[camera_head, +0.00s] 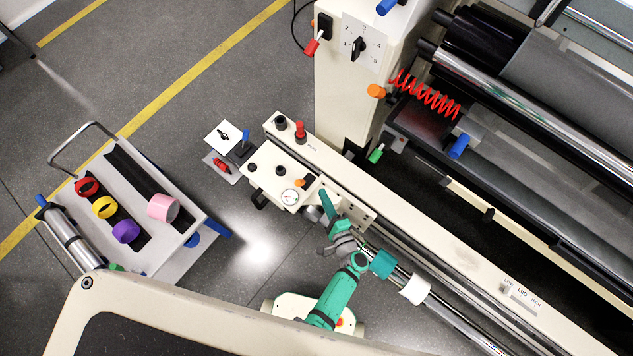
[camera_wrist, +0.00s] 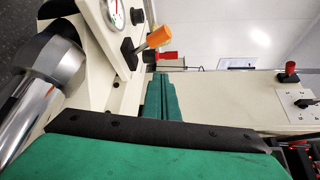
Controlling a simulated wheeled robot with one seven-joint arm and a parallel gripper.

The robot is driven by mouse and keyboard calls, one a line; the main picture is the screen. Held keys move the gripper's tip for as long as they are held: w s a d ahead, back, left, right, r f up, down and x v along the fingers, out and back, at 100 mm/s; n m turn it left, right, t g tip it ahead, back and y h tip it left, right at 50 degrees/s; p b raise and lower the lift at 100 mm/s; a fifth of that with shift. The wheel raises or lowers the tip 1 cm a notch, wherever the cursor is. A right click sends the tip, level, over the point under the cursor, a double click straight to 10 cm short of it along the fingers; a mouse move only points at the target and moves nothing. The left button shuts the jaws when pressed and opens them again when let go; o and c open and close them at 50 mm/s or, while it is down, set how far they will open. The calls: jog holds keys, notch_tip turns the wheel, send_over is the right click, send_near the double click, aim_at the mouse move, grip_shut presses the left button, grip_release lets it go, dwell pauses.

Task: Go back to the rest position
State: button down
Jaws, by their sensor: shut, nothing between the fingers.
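My gripper (camera_head: 327,200) shows at the upper end of my green arm in the head view, over the near side of the cream machine, just right of its gauge panel. Its fingers are together with nothing between them. In the wrist view the closed green fingers (camera_wrist: 162,98) point up the picture, with the orange-handled lever (camera_wrist: 150,42) and a red knob (camera_wrist: 165,56) beyond their tips. I cannot tell how far the tips are from the machine surface.
A metal shaft (camera_head: 455,319) with a teal ring (camera_head: 382,263) and a white ring (camera_head: 414,290) runs close to my gripper's right. The round gauge (camera_head: 290,197) is to its left.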

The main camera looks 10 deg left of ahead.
jog(key=shift+s+d+f, duration=0.25)
jog(key=shift+s+d, duration=0.6)
jog(key=shift+s, duration=0.05)
jog(key=s+a+f+n+g+h, duration=0.2)
jog(key=s+f+g+h, duration=0.15)
jog(key=s, duration=0.65)
jog(key=s+d+r+n+h, duration=0.2)
jog(key=s+d+n+h, duration=0.1)
jog(key=s, duration=0.4)
jog(key=s+d+r+n+t+h, duration=0.1)
jog(key=r+n, duration=0.3)
jog(key=r, duration=1.2)
jog(key=s+d+r+n+t+h, duration=0.2)
jog(key=s+r+n+t, duration=0.1)
jog(key=r, duration=1.4)
jog(key=shift+s+d+r+n+t, duration=0.25)
jog(key=shift+s+n+t, duration=0.15)
jog(key=shift+n+t, duration=0.25)
